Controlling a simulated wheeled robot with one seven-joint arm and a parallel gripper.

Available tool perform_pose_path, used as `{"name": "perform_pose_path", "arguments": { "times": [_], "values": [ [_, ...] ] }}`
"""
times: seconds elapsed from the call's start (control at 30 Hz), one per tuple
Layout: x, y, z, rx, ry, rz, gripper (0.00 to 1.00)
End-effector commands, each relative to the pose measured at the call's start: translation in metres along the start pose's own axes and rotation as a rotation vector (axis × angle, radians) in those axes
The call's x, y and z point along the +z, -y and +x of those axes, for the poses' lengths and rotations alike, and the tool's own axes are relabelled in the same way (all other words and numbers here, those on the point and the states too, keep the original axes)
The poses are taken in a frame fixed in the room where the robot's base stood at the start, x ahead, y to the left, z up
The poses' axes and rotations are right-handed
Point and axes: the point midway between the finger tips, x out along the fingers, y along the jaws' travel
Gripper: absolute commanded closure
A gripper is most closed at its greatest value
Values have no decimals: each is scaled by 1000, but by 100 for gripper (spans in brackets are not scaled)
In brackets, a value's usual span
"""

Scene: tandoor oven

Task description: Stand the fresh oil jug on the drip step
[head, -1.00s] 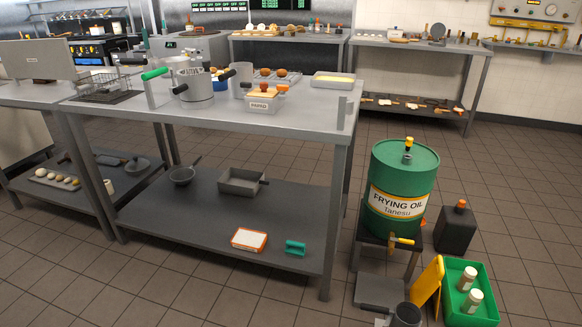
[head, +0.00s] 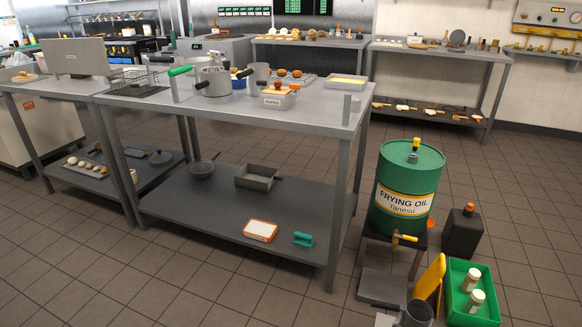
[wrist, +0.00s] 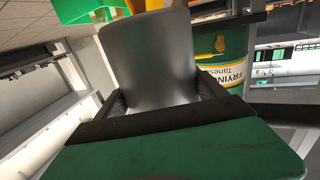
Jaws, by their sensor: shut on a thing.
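A grey cylindrical jug (wrist: 150,60) is between the two dark fingers of my gripper (wrist: 165,92) in the wrist view, and the gripper is shut on it. In the head view the jug (head: 416,314) is at the bottom edge, partly cut off, with its dark open mouth up. The drip step (head: 382,288) is a low grey plate in front of the drum stand. The jug shows in front of and right of it; I cannot tell the gap between them. The green frying oil drum (head: 408,175) stands above with a yellow tap (head: 404,238).
A green crate (head: 455,316) with white-capped bottles and a yellow upright panel (head: 430,277) are close right of the jug. A dark can (head: 463,232) with an orange cap stands right of the drum. The steel table (head: 330,115) is left.

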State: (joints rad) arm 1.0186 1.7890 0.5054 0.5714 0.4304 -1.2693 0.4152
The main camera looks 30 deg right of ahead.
Motion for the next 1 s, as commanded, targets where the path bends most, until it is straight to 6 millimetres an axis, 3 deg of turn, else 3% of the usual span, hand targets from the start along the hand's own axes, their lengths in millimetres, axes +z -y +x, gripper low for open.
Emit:
{"name": "perform_pose_path", "arguments": {
  "times": [0.33, 0.57, 0.77, 1.0],
  "values": [
    [-72, 88, 36, -121, -8, 4, 92],
    [-163, 196, 37, -271, -7, 8, 92],
    [-247, 289, 2, -415, -4, 9, 92],
    [-342, 376, -82, -592, -1, 10, 92]
  ]
}}
